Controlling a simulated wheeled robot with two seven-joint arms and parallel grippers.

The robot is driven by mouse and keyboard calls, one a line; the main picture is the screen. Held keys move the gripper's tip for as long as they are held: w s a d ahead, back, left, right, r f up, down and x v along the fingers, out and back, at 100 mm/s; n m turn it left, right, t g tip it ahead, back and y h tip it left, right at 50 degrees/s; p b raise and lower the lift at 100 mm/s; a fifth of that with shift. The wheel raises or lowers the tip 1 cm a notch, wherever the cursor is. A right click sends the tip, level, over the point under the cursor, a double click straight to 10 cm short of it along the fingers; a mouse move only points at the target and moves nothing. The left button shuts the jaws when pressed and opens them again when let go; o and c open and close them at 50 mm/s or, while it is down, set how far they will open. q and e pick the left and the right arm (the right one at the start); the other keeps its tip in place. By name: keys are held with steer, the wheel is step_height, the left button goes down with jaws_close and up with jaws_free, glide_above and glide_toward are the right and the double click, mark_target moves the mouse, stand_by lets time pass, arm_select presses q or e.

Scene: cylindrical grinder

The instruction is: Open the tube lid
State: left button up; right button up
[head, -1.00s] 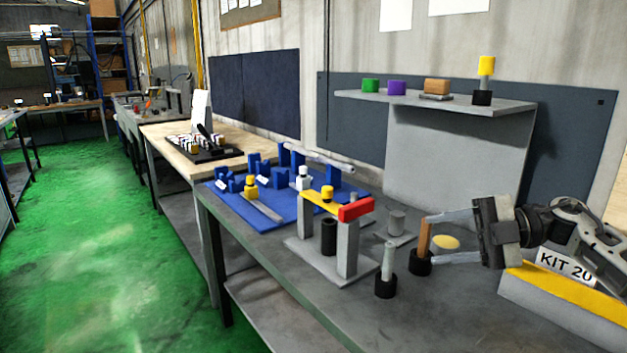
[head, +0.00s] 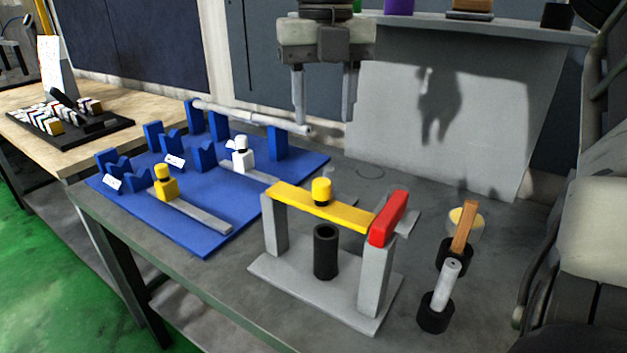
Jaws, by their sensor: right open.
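A grey stand (head: 330,292) with two posts carries a yellow bar (head: 315,210) across its top. The bar has a yellow knob (head: 321,190) on it and a red block (head: 388,218) at its right end. A black open-topped tube (head: 326,252) stands upright on the stand's base, below the bar. The bar lies across the posts, above the tube. My right gripper (head: 324,120) points down with its fingers apart and empty. In the picture it is above the yellow knob, not touching the stand. My left gripper is out of view.
A blue fixture board (head: 215,222) with blocks and a long grey rod (head: 250,117) lies to the left. A brown piece (head: 464,228) and a grey pin (head: 447,280) stand in black holders at right. A shelf (head: 425,22) is at the back. My arm link fills the right edge.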

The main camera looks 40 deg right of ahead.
mark_target(323, 182)
step_height(323, 182, down, 13)
steer(key=shift+w+f, duration=0.1)
stand_by(0.3)
jaws_close()
